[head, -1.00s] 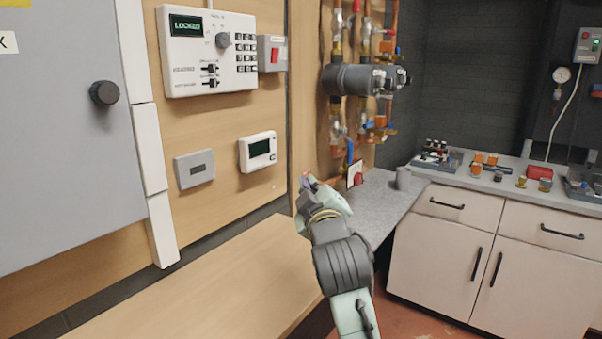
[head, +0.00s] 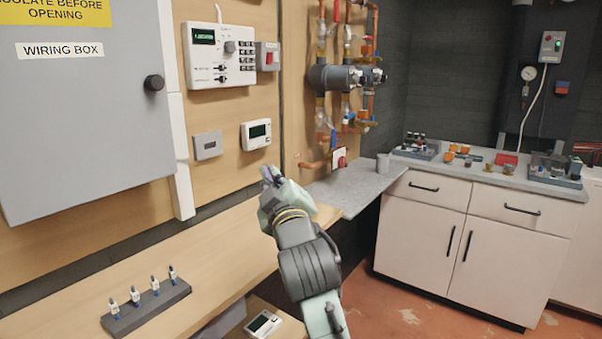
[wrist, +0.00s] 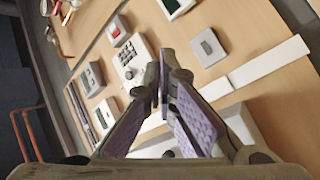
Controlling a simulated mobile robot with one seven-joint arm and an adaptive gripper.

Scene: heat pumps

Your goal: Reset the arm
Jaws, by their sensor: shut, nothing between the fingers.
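My gripper (head: 270,176) is at the end of my raised arm, in front of the wood-panelled wall and above the wooden bench. In the wrist view my gripper (wrist: 164,92) has its two purple-padded fingers together at the tips, with nothing seen between them. The fingers point toward the wall panel. They look apart from the white keypad controller (head: 220,53), the white thermostat (head: 256,134) and the grey wall plate (head: 208,145).
A grey wiring box (head: 85,110) hangs at left. A wooden bench (head: 215,240) carries a dark strip (head: 148,308) with several small upright items. Pipes with a pump (head: 340,78) are behind. A cabinet (head: 420,235) stands at right, with open floor (head: 410,315) before it.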

